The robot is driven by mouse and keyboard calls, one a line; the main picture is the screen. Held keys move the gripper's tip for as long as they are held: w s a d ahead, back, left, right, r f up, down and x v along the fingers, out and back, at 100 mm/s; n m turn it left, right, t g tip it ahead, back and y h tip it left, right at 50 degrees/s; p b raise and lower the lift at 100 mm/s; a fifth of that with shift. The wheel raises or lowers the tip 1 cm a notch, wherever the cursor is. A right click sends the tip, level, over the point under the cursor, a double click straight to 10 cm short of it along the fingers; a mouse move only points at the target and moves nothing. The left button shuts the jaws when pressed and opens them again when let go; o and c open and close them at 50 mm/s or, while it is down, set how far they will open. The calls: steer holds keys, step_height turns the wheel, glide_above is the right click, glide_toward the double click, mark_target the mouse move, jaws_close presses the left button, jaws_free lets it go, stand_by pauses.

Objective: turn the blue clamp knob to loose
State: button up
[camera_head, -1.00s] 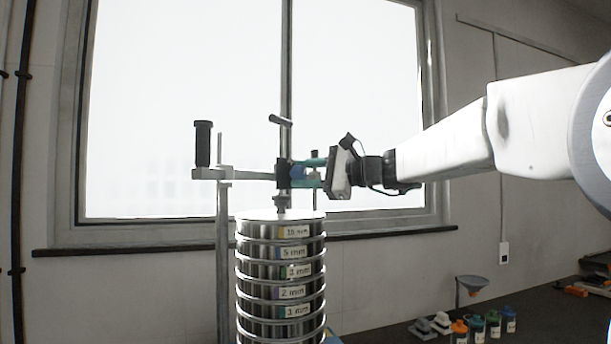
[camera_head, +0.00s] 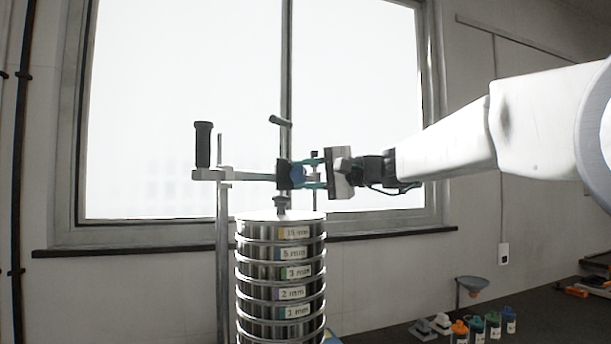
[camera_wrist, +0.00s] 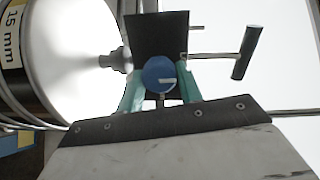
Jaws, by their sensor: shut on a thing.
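The blue clamp knob (camera_wrist: 159,75) faces the wrist camera, with a pale mark on its face. It sits on a dark clamp block (camera_wrist: 158,32) above the sieve stack. In the head view the knob (camera_head: 298,174) shows on the right side of the block. My gripper (camera_head: 312,175) comes in from the right. Its teal fingers (camera_wrist: 158,88) are shut on the knob, one on each side. The exact contact at the fingertips is partly hidden.
The sieve stack (camera_head: 280,262) stands directly below the clamp, with labelled rings. A crossbar with a black handle (camera_head: 203,145) extends left. A T-shaped lever (camera_head: 281,121) rises above the block. Several small bottles (camera_head: 493,324) and a funnel (camera_head: 472,284) are on the bench at right.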

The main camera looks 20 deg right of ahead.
stand_by(0.4)
steer(key=o, duration=1)
steer(key=v, duration=0.7)
steer(key=shift+s+d, duration=0.25)
steer(key=shift+d, duration=0.05)
steer(key=shift+f, duration=0.1)
